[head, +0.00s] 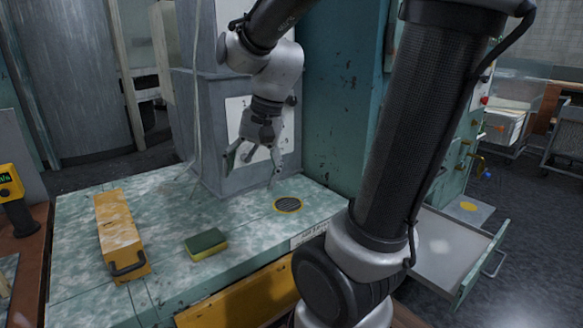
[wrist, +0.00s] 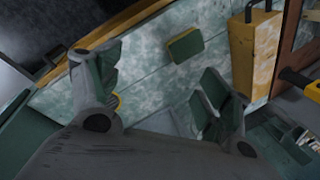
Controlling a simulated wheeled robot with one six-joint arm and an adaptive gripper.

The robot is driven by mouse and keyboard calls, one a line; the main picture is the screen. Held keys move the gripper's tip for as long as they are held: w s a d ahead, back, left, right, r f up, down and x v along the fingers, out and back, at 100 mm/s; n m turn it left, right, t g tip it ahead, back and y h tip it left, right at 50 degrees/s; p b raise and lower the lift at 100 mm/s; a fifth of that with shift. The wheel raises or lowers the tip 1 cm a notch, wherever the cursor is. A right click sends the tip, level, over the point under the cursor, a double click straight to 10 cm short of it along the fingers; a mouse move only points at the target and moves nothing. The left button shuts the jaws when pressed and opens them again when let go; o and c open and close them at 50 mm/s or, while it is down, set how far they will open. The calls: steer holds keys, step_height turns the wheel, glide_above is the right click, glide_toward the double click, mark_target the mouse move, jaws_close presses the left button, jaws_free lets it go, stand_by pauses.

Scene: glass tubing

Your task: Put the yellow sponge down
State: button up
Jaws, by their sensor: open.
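The yellow sponge (head: 206,244) has a dark green top and lies flat on the mottled green-white worktop (head: 70,232), near its front edge. It also shows in the wrist view (wrist: 185,45), green side up, beyond the fingertips. My gripper (head: 252,166) is open and empty, raised above the worktop, behind and to the right of the sponge and apart from it. In the wrist view my gripper's spread fingers (wrist: 160,80) have nothing between them but worktop surface.
A yellow-orange box with a black handle (head: 120,232) lies left of the sponge. A round drain grate with a yellow rim (head: 288,205) is set in the worktop at right. An open drawer (head: 450,255) juts out at far right. A grey column (head: 215,120) stands behind.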

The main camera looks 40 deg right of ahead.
steer(key=s+d+r+n+t+h, duration=0.1)
steer(key=s+d+n, duration=0.1)
steer(key=s+n, duration=0.2)
steer(key=s+d+r+n+t+h, duration=0.1)
steer(key=s+d+r+n, duration=0.1)
steer(key=s+d+n, duration=0.1)
steer(key=s+n, duration=0.1)
steer(key=s, duration=0.1)
steer(key=shift+s+r+n, duration=0.3)
steer(key=shift+n, duration=0.1)
steer(key=shift+o, duration=0.6)
steer(key=shift+a, duration=0.1)
